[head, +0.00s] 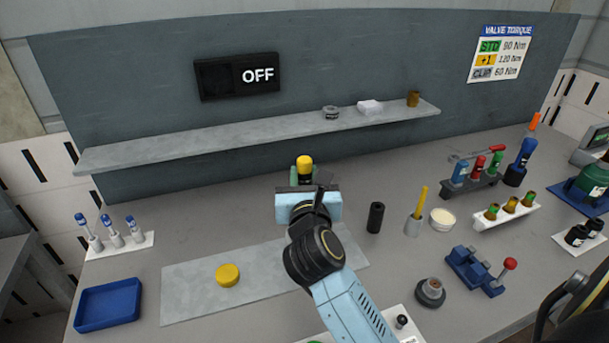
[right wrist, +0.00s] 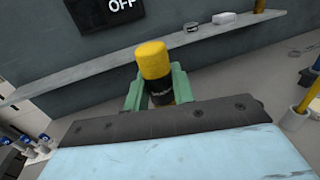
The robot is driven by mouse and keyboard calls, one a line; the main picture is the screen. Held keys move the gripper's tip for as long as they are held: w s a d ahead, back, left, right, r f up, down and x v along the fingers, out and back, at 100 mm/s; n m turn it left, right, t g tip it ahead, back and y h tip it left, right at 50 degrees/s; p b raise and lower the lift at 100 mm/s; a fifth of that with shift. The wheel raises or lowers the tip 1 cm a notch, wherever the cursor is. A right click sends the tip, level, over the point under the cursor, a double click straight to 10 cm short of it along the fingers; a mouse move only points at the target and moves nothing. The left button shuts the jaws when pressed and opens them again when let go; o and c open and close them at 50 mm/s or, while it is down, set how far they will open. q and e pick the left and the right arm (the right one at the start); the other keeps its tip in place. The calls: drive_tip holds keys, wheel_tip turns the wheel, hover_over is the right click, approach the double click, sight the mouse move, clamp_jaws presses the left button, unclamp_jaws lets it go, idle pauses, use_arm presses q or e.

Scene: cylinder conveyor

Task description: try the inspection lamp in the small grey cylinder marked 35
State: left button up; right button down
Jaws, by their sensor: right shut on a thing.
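My right gripper (head: 304,180) is shut on an upright cylinder with a yellow top (head: 304,162), apparently the inspection lamp, above the back middle of the bench. In the right wrist view it shows a yellow cap (right wrist: 153,60) and a dark band with small lettering between the green fingers. Its lower end is hidden behind the gripper. No mark 35 is legible. A small grey cup (head: 413,226) with a yellow stick in it stands right of the gripper. A low grey ring-shaped piece (head: 331,112) sits on the shelf. My left gripper is not in view.
A black cylinder (head: 375,217) stands close right of my gripper. A yellow disc (head: 228,275) lies on the grey mat (head: 190,285). The shelf (head: 200,146) runs behind, beneath an OFF panel (head: 237,77). A blue tray (head: 107,305) is front left; tool racks crowd the right.

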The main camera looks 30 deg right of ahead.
sight(305, 159)
drive_tip(key=shift+f+b, duration=1.1)
drive_tip(key=shift+f, duration=0.4)
drive_tip(key=shift+r, duration=0.15)
idle(0.4)
drive_tip(key=shift+r+p, duration=4.9)
drive_tip(key=shift+p, duration=0.4)
